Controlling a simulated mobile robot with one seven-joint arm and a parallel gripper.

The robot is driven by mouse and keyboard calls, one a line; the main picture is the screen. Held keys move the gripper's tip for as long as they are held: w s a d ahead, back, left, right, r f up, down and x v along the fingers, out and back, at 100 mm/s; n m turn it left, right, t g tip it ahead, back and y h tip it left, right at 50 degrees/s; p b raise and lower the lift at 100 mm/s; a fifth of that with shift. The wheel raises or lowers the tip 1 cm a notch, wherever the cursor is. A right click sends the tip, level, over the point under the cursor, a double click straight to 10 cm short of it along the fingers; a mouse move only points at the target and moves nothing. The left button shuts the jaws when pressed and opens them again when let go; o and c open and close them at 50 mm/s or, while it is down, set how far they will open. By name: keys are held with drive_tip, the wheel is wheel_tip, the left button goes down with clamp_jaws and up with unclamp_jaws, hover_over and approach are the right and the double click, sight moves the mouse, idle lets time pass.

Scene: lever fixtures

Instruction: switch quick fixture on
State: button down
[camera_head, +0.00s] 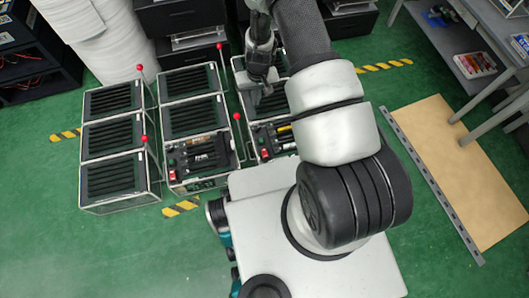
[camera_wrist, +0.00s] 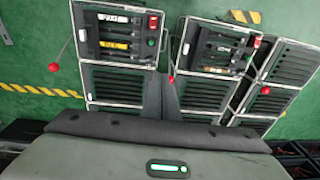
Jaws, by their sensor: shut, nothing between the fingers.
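Three fixture columns with black slatted panels stand on the floor: a left one (camera_head: 112,150), a middle one (camera_head: 192,115) and a right one (camera_head: 268,130), partly hidden by my arm. Red-knobbed levers stand beside the left and middle columns, including a near left knob (camera_head: 144,139), a near middle knob (camera_head: 237,116) and a far middle knob (camera_head: 220,46). The wrist view shows a lever with a red knob (camera_wrist: 54,67) beside the fixture with the yellow part. I cannot tell which fixture is the quick one. My gripper (camera_head: 264,90) is shut and empty above the right column.
Dark cabinets (camera_head: 180,17) stand behind the columns and a white stack (camera_head: 100,40) is at the far left. A tan board (camera_head: 455,165) and grey shelves (camera_head: 490,60) lie to the right. Green floor is free in front of the left column.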

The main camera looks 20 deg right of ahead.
drive_tip(key=g+b, duration=0.1)
drive_tip(key=b, duration=0.2)
hover_over(266, 156)
wheel_tip(266, 156, down, 18)
drive_tip(key=shift+w+a+h, duration=0.2)
drive_tip(key=shift+w+h, duration=0.1)
drive_tip(key=shift+w, duration=0.1)
drive_tip(key=shift+r, duration=0.1)
wheel_tip(266, 156, down, 14)
drive_tip(key=b, duration=0.4)
drive_tip(key=shift+s, duration=0.1)
drive_tip(key=shift+s+d+t+p, duration=0.2)
drive_tip(key=shift+s+t+p, duration=0.1)
drive_tip(key=shift+s+p, duration=0.15)
drive_tip(key=shift+f, duration=0.45)
drive_tip(key=shift+w+b, duration=0.1)
drive_tip(key=shift+b, duration=0.2)
